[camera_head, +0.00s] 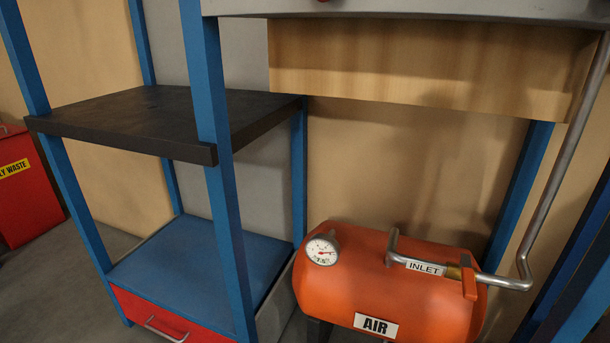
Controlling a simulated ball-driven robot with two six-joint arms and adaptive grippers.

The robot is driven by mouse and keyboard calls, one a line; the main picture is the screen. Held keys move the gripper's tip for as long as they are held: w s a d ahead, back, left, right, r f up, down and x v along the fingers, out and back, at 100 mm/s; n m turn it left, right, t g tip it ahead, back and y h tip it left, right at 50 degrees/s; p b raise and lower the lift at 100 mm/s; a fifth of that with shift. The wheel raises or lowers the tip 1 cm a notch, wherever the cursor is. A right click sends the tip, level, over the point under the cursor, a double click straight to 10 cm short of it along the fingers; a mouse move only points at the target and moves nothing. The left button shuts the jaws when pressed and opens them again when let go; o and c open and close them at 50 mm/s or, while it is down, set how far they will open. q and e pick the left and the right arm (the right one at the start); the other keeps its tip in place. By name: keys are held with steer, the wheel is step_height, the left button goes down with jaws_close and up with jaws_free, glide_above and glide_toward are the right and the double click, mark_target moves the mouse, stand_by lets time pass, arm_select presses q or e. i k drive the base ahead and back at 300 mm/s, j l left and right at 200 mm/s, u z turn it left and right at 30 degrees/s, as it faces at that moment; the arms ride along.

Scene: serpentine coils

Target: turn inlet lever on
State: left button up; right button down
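An orange air tank (415,300) sits at the lower right, with an "AIR" label on its front. A grey inlet pipe (393,246) rises from its top and runs right past a white "INLET" label (426,267). A small orange-red inlet lever (469,284) is on this pipe, just right of a brass fitting (453,272). The lever appears to point down, across the pipe. Its color blends with the tank behind it. Neither of my grippers is in view.
A round white gauge (322,250) is on the tank's left top. A metal pipe (563,160) climbs from the inlet along the right. A blue frame (219,180) with a black shelf (150,115) stands left. A red waste bin (25,205) is at far left.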

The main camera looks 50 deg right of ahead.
mark_target(470, 291)
steer(key=z, duration=2.4)
